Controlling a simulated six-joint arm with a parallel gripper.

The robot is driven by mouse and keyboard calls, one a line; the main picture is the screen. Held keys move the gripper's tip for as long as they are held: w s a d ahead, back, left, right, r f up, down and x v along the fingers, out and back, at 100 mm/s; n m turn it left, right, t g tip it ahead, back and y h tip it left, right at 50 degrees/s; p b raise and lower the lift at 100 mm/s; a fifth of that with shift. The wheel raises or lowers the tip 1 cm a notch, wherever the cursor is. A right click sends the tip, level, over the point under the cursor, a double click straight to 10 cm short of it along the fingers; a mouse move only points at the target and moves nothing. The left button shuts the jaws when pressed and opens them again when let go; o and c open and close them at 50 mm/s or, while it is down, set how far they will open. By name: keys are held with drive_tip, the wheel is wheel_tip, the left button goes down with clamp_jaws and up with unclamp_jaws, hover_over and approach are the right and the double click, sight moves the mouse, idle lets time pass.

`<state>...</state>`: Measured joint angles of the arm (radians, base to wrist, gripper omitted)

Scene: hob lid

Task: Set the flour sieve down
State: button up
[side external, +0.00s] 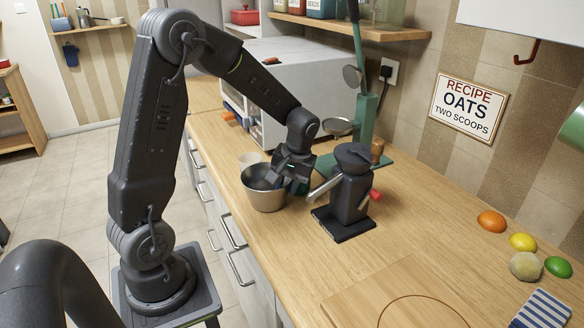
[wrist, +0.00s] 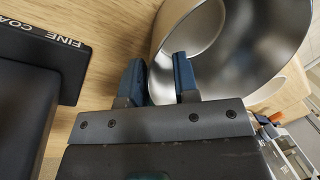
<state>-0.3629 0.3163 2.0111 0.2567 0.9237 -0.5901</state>
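My gripper (side external: 287,182) is at the bowl's right rim. In the wrist view my gripper's two blue-grey fingers (wrist: 160,72) are apart, with the bowl's rim showing between and beyond them. Nothing appears clamped in them. The side view does not show the fingertips clearly.
A dark hand-cranked mill (side external: 349,195) stands just right of the bowl; its base is marked "FINE COA..." in the wrist view (wrist: 45,48). A green stand (side external: 364,115) is behind. A small pale cup (side external: 250,159) is behind the bowl.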

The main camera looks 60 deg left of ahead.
drive_tip(key=v, duration=1.1)
drive_tip(key=s+d+r+m+t, duration=0.2)
drive_tip(key=s+d+m+t, duration=0.1)
drive_tip(key=s+d, duration=0.4)
drive_tip(key=s+d+r+m+t+h, duration=0.1)
drive_tip(key=s+d+r+m+t, duration=0.1)
drive_tip(key=s+d+m+t, duration=0.2)
drive_tip(key=s+d+m, duration=0.1)
drive_tip(key=s+d, duration=0.2)
drive_tip(key=shift+s+r+m+h, duration=0.15)
drive_tip(key=shift+r+m+h, duration=0.15)
drive_tip(key=shift+r, duration=0.1)
drive_tip(key=shift+o, duration=0.5)
drive_tip(key=shift+s+d+f, duration=0.15)
drive_tip(key=shift+s+d, duration=0.15)
drive_tip(key=shift+s, duration=0.05)
